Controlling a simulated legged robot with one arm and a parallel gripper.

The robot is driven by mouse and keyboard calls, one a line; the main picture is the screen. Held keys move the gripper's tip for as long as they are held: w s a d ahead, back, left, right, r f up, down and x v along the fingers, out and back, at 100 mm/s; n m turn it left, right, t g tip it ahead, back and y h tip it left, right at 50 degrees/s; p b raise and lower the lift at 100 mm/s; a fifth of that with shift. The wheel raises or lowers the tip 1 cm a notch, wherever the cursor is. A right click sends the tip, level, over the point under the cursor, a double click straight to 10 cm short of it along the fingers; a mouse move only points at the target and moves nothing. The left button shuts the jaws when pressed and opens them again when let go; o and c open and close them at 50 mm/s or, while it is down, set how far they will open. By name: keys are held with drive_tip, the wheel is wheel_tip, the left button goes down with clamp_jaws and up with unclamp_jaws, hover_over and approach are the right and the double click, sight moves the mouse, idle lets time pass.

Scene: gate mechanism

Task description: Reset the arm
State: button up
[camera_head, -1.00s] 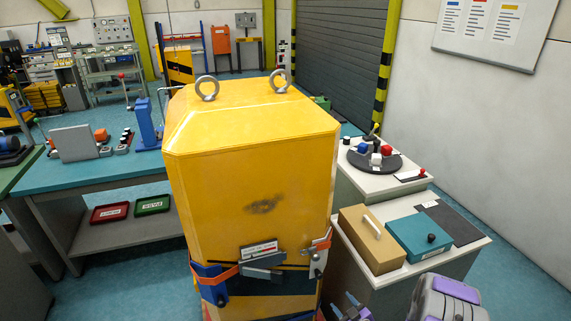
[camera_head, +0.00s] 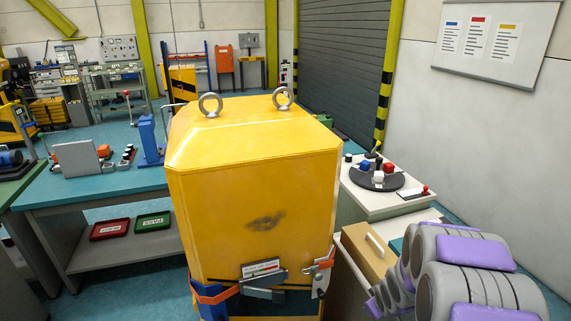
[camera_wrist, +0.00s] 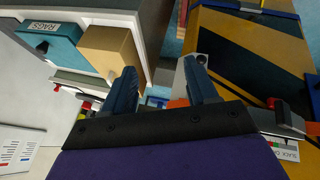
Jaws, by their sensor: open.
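My arm, grey with purple pads (camera_head: 483,290), fills the lower right of the head view, in front of the bench right of the yellow housing. My gripper (camera_wrist: 163,88) shows in the wrist view with two dark blue fingers apart and nothing between them. The wrist view appears turned over, with the bench boxes at upper left and the striped housing side at right. The gripper's fingers cannot be made out in the head view.
A tall yellow housing (camera_head: 250,190) with two lifting eyes and a grey latch (camera_head: 263,280) stands close in front. A tan box (camera_head: 366,250) and a dark turntable (camera_head: 374,177) are on the right bench. A teal workbench (camera_head: 95,187) is at left.

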drive_tip(key=s+a+r+m+g, duration=0.2)
drive_tip(key=s+a+r, duration=0.2)
drive_tip(key=s, duration=0.8)
drive_tip(key=s+a+r+m+g, duration=0.2)
drive_tip(key=s+r, duration=0.6)
drive_tip(key=s, duration=0.4)
drive_tip(key=s+a+r+m+g, duration=0.1)
drive_tip(key=s+a+r+g, duration=0.2)
drive_tip(key=s, duration=0.9)
drive_tip(key=a+r+b, duration=0.1)
drive_tip(key=a+r, duration=0.2)
drive_tip(key=shift+s+a+m+g+y, duration=0.25)
drive_tip(key=shift+s+m+g+y, duration=0.15)
drive_tip(key=shift+r, duration=0.1)
